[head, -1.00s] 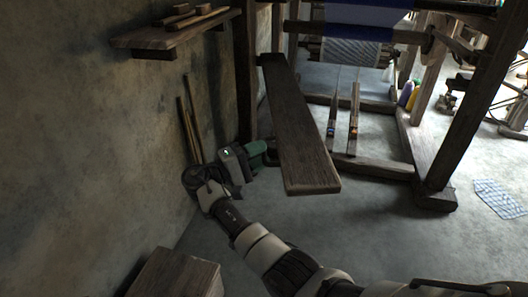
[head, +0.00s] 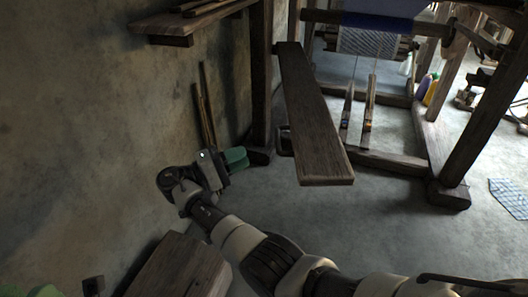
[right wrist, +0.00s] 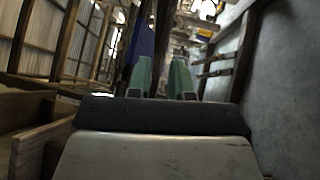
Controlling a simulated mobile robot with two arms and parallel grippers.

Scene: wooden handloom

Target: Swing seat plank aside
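The seat plank (head: 318,125) is a long dark board. It runs from the loom frame at the back towards me, its near end over the floor. My right gripper (head: 238,158) is left of the plank, near the wall, apart from it. Its green fingers point towards the loom. In the right wrist view the fingers (right wrist: 161,70) stand apart with nothing visible held between them.
The wooden loom frame (head: 452,195) stands at the back right. A wall shelf (head: 185,22) is at upper left, with sticks (head: 206,105) leaning below it. A wooden box (head: 180,268) stands at lower left. The floor below the plank is clear.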

